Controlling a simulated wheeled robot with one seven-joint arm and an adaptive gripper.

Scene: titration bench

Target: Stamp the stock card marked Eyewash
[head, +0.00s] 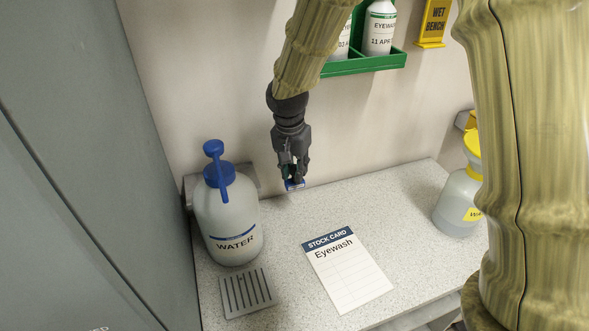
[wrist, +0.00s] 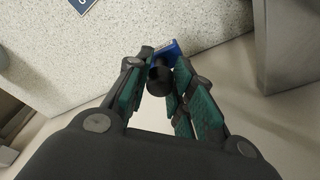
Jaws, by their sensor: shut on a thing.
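The stock card (head: 351,279) marked Eyewash lies flat on the speckled bench, with a dark blue header and blank ruled lines. My gripper (head: 294,177) is above the back of the bench near the wall, behind the card and apart from it. It is shut on a stamp with a blue base (head: 294,185). In the wrist view the stamp's dark round knob (wrist: 160,80) sits between the green-padded fingers, with its blue base (wrist: 166,54) beyond. A corner of the card's blue header (wrist: 83,4) shows at the top. The stamp's underside is hidden.
A large WATER bottle (head: 229,217) with a blue pump stands at left behind a slotted drain plate (head: 247,291). A yellow-topped bottle (head: 459,203) stands at right. A green wall rack (head: 364,64) holds eyewash bottles above. The bench around the card is clear.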

